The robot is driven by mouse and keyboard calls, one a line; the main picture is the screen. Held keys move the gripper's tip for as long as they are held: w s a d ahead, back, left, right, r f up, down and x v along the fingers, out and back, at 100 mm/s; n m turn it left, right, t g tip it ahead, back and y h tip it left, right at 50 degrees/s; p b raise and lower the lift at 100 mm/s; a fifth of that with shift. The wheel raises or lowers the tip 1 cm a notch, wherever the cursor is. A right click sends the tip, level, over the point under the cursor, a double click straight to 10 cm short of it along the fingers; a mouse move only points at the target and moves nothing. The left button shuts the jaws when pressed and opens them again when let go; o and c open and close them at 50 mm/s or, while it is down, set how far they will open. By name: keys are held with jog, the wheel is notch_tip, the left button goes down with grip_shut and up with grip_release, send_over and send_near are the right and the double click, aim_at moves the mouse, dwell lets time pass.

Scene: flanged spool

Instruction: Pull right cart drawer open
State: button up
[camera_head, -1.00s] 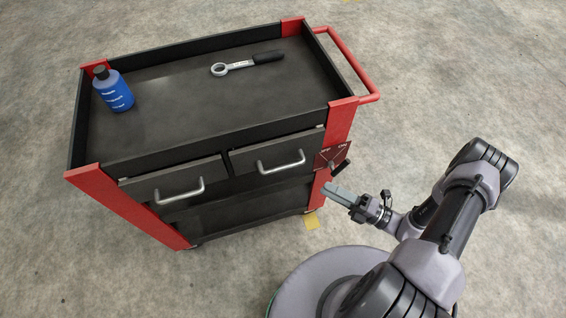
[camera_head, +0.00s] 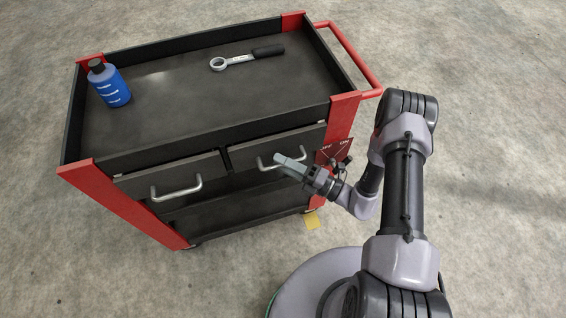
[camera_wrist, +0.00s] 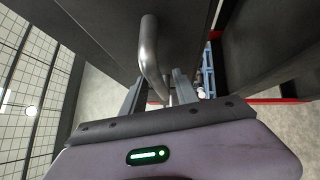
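The tool cart has two dark drawers side by side under its top tray. The right drawer (camera_head: 247,157) looks shut or nearly so, with a silver bar handle (camera_head: 265,166). The left drawer (camera_head: 145,181) has a matching handle (camera_head: 178,193).
A blue bottle (camera_head: 112,88) and a ratchet wrench (camera_head: 246,59) lie in the cart's top tray (camera_head: 185,100), the bottle upright. The floor (camera_head: 480,190) to the right is clear.

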grip_shut()
dwell(1.3)
